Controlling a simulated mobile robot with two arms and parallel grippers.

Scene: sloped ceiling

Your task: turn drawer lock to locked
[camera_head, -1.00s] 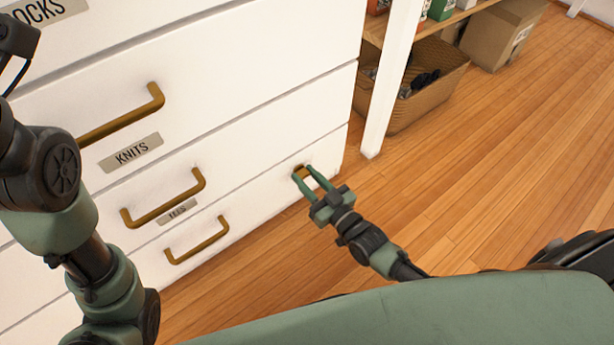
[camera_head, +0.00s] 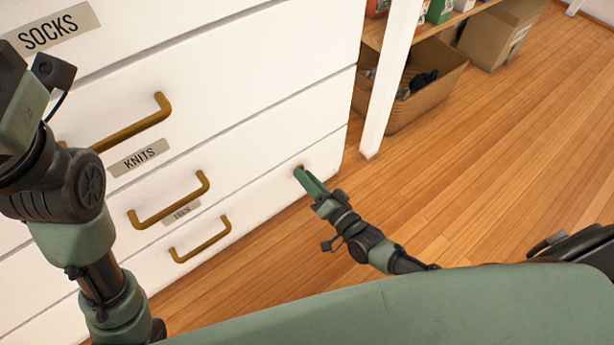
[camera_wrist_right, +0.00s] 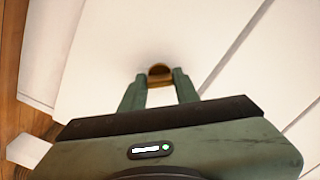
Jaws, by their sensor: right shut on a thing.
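The drawer lock is a small round brass piece (camera_wrist_right: 160,75) on the white front of the bottom drawer (camera_head: 270,185), near its right end. My right gripper (camera_head: 303,172) is at the lock, its green fingers shut on it. In the right wrist view the fingertips (camera_wrist_right: 160,80) sit on either side of the brass piece. In the head view the fingers hide most of the lock. Which way the lock is set cannot be told. My left arm comes in at the left edge; its gripper is out of view.
The white dresser has brass handles (camera_head: 200,240) and labels such as KNITS (camera_head: 139,156) and SOCKS (camera_head: 48,32). A white post (camera_head: 391,80) stands right of it, before a shelf with a basket (camera_head: 425,100) and cardboard box (camera_head: 500,35). The wooden floor (camera_head: 480,180) is clear at right.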

